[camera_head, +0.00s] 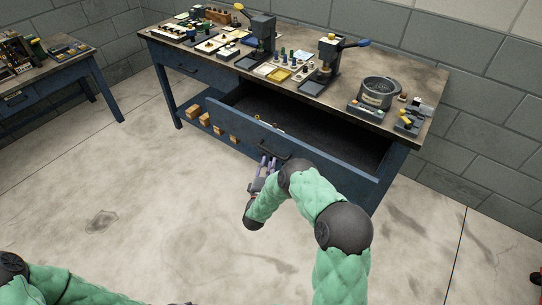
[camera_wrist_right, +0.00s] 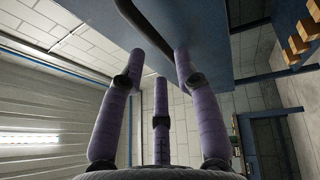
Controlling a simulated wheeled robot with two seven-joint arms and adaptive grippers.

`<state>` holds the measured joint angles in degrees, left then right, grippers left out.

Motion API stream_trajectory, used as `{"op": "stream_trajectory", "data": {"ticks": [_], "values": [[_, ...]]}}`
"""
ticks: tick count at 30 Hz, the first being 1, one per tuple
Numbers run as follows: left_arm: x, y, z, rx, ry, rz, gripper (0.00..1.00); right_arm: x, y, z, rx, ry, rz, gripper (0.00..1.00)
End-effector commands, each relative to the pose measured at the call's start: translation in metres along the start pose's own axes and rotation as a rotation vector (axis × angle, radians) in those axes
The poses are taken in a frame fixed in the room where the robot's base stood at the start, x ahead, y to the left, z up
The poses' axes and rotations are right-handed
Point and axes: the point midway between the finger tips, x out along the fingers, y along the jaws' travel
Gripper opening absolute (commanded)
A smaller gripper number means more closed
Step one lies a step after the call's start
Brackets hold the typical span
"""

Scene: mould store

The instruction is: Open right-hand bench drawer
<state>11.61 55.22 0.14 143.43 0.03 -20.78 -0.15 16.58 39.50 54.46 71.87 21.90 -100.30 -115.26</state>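The right-hand bench drawer (camera_head: 335,176) is a wide blue drawer, pulled well out of the bench, with its dark interior showing. Its dark bar handle (camera_head: 272,151) is on the front face; the handle also shows in the right wrist view (camera_wrist_right: 138,24). My right gripper (camera_head: 267,163) is just in front of and below the handle. In the right wrist view its three purple fingers (camera_wrist_right: 160,62) are spread, with the handle beyond their tips; I see no closed grip on it. My left arm shows at the lower left, but its gripper is out of frame.
The bench top (camera_head: 345,97) carries two presses, a round pot (camera_head: 378,92) and several small parts. A closed left drawer (camera_head: 190,66) is beside the open one. Several wooden blocks (camera_head: 205,119) sit on the low shelf. A second bench (camera_head: 45,78) stands left; the floor in front is clear.

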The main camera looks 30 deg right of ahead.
Motion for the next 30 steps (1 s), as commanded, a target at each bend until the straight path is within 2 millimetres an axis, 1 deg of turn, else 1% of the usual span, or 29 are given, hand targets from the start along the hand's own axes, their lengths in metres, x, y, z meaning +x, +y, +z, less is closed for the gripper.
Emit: {"op": "stream_trajectory", "data": {"ticks": [1, 3, 6, 9, 12, 17, 30], "values": [[0.000, 0.000, 0.000, 0.000, 0.000, 0.000, 0.49, -0.011, 0.000, -0.001, 0.000, 0.002, -0.001, 0.32], [0.000, 0.000, 0.000, 0.000, 0.000, 0.000, 0.49, -0.024, 0.000, -0.001, 0.000, 0.002, -0.001, 0.32], [0.000, 0.000, 0.000, 0.000, 0.000, 0.000, 0.49, -0.040, 0.000, 0.000, -0.001, 0.001, 0.000, 0.32], [0.000, 0.000, 0.000, 0.000, 0.000, 0.000, 0.49, -0.051, 0.000, -0.001, 0.001, 0.001, 0.000, 0.32], [0.000, 0.000, 0.000, 0.000, 0.000, 0.000, 0.49, -0.058, 0.000, 0.000, 0.000, 0.000, -0.001, 0.32], [0.000, 0.000, 0.000, 0.000, 0.000, 0.000, 0.49, -0.061, 0.000, 0.000, 0.000, -0.002, 0.000, 0.32], [0.000, 0.000, 0.000, 0.000, 0.000, 0.000, 0.49, -0.061, 0.000, 0.000, 0.001, -0.001, -0.001, 0.32]]}}
